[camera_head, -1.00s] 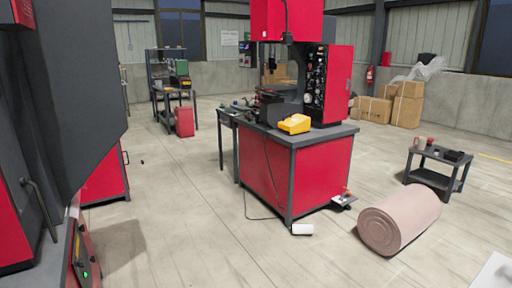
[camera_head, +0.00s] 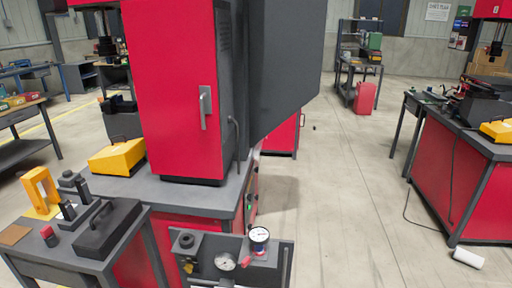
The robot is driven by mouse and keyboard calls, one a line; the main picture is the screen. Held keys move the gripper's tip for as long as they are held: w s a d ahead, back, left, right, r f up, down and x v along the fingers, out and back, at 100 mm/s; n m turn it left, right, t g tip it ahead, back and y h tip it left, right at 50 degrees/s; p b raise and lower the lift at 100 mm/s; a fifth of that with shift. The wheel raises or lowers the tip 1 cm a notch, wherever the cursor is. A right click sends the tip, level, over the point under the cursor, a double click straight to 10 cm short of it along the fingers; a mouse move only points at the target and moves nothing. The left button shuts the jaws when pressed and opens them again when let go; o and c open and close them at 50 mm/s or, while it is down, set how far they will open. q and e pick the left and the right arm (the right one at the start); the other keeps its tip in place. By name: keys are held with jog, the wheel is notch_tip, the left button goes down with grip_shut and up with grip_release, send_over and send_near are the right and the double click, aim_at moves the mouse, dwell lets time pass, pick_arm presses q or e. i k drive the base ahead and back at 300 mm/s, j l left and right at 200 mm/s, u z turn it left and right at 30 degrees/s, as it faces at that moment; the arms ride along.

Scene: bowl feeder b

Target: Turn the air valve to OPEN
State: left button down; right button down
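A small dark panel with two round white gauges, an upper gauge (camera_head: 259,235) and a lower gauge (camera_head: 225,262), shows at the bottom centre of the head view. Small red parts sit beside the upper gauge, and a small brass-coloured part (camera_head: 188,267) is at the panel's left. I cannot tell which part is the air valve or how its handle is set. Neither of my grippers shows in the view.
A red cabinet (camera_head: 175,75) with a grey door handle stands behind the panel on a grey-topped bench. A side table (camera_head: 75,264) with a dark box and yellow stand is at the left. Open floor (camera_head: 340,200) lies to the right.

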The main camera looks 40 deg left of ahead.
aim_at(188, 267)
jog(key=u, duration=1.9)
